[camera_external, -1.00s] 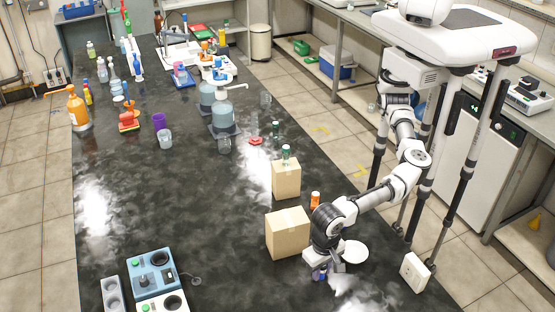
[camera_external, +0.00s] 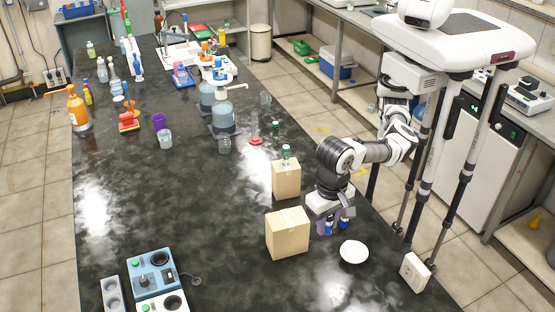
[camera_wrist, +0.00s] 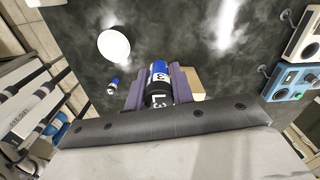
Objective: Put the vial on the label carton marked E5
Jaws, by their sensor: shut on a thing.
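The gripper hangs right of the larger plain carton (camera_external: 284,234), apparently above the bench. That carton is partly hidden by a finger in the wrist view (camera_wrist: 195,86). A smaller carton (camera_external: 286,180) stands behind it with a green-capped vial (camera_external: 286,155) on top. No E5 mark is readable on either carton.
A white round dish (camera_external: 354,252) lies right of the larger carton. Another blue-labelled vial (camera_wrist: 113,84) is on the bench near the gripper. A blue instrument (camera_external: 155,278) stands at front left. The bench middle is clear.

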